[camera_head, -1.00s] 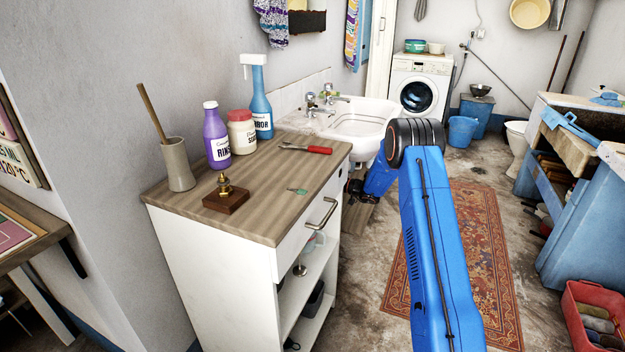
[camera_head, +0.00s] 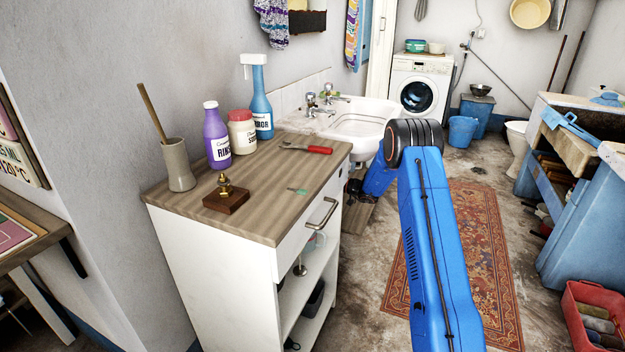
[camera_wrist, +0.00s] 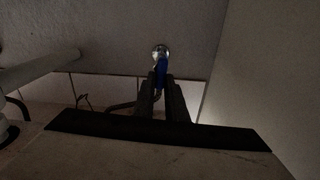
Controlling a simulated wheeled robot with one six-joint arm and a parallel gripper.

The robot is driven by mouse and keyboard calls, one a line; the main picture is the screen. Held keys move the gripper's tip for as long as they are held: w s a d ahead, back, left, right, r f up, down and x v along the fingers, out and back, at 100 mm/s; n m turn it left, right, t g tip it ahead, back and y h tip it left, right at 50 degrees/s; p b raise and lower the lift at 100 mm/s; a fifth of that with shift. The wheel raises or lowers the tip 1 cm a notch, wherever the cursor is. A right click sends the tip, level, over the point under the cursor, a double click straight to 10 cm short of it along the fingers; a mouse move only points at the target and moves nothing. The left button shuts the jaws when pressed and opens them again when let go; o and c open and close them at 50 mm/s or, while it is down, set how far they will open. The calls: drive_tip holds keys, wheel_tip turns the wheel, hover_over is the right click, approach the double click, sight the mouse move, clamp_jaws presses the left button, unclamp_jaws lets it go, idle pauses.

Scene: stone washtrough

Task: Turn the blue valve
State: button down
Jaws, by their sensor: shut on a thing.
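The blue valve (camera_wrist: 161,68) shows in the wrist view as a small blue handle below a round metal fitting (camera_wrist: 160,50) on a grey wall. My gripper (camera_wrist: 162,84) has its two dark fingers on either side of the handle, shut on it. The fingers hide the handle's lower part. In the head view my blue arm reaches down under the white washbasin (camera_head: 362,127), beside the cabinet. There the valve is hidden from sight.
In the wrist view a pale pipe (camera_wrist: 40,70) runs at the left. A wooden-topped cabinet (camera_head: 265,215) with bottles stands left of my arm. A patterned rug (camera_head: 490,270) lies on the floor to the right, and a blue bucket (camera_head: 462,131) stands farther back.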

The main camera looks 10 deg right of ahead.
drive_tip(key=shift+w+d+f+m, duration=0.15)
drive_tip(key=shift+f+m, duration=0.05)
drive_tip(key=shift+m, duration=2.65)
drive_tip(key=shift+w+d+f+m, duration=0.15)
drive_tip(key=shift+f+m, duration=0.1)
drive_tip(key=shift+m, duration=2.65)
drive_tip(key=shift+w+d+f+m, duration=0.1)
drive_tip(key=shift+w+f+m, duration=0.1)
drive_tip(key=shift+m, duration=2.65)
drive_tip(key=c, duration=1.8)
unclamp_jaws()
drive_tip(key=v, duration=1.7)
drive_tip(key=shift+s+d, duration=0.15)
drive_tip(key=shift+d, duration=0.05)
